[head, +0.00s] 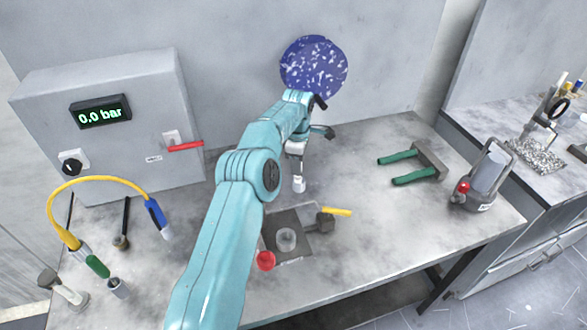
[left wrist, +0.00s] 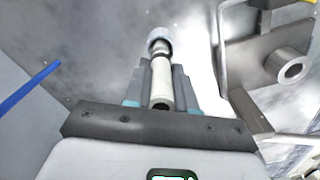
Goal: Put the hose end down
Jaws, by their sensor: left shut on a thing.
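My left gripper (head: 297,150) reaches over the middle of the bench, pointing down. It is shut on a pale cylindrical piece (head: 299,184). In the left wrist view the cream cylinder (left wrist: 161,82) lies between the fingers, with a grey collar at its far end. I see no hose running from it. I cannot tell whether its lower end touches the bench. A yellow hose (head: 105,180) arches at the left, with a blue end piece (head: 157,217) and a green-and-grey end piece (head: 97,266). My right gripper is not in view.
A grey box (head: 110,130) reads 0.0 bar and has a red lever (head: 185,146). A dark plate (head: 290,222) with a clear cup and a red cup (head: 265,260) lies in front. Bench between is bare.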

